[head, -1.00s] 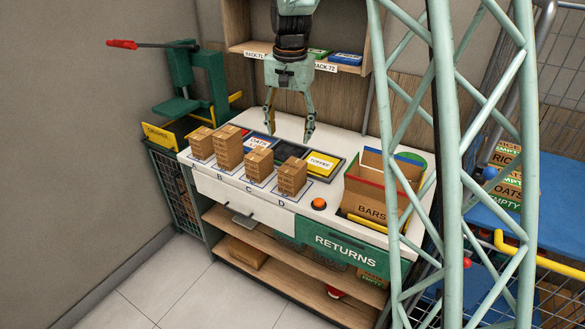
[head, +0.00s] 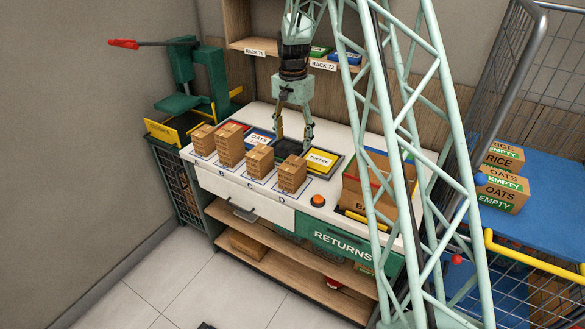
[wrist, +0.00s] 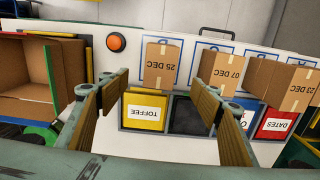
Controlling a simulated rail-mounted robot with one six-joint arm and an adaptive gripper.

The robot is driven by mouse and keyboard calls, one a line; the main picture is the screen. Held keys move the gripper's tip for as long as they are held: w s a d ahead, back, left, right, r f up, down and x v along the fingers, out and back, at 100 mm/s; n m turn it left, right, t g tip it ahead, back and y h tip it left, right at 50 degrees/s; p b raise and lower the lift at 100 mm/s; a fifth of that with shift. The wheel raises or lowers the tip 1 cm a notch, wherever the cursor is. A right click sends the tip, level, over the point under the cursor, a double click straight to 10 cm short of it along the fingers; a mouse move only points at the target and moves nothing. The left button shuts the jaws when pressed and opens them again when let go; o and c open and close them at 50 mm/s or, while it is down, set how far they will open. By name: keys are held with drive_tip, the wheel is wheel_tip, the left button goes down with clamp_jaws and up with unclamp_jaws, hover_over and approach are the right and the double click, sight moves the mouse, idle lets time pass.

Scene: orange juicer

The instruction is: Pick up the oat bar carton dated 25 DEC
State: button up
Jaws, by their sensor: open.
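The oat bar carton dated 25 DEC (wrist: 160,66) stands upright in the wrist view, its date upside down. It is the carton closest to the orange button. In the head view this carton (head: 292,174) stands at mark D, the right end of the row. My gripper (head: 293,144) is open and empty, pointing down behind the carton, over the dark bin area. In the wrist view the two fingers (wrist: 159,83) are spread apart, with the carton seen beyond and between their tips. They appear clear of it.
Other cartons stand at C (head: 260,162), B (head: 230,146) and A (head: 203,140). The neighbouring carton (wrist: 221,75) reads 07 DEC. A toffee bin (wrist: 145,112) lies behind the row. The orange button (head: 318,201) and open bars box (head: 365,190) are to the right.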

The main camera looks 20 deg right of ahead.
sight(293, 163)
idle(0.4)
drive_tip(key=shift+f+p, duration=0.35)
drive_tip(key=shift+f, duration=3.95)
drive_tip(key=shift+f, duration=0.15)
drive_tip(key=shift+a+f+p, duration=0.15)
drive_tip(key=shift+f+p, duration=0.3)
drive_tip(key=shift+f, duration=2)
drive_tip(key=c, duration=1.1)
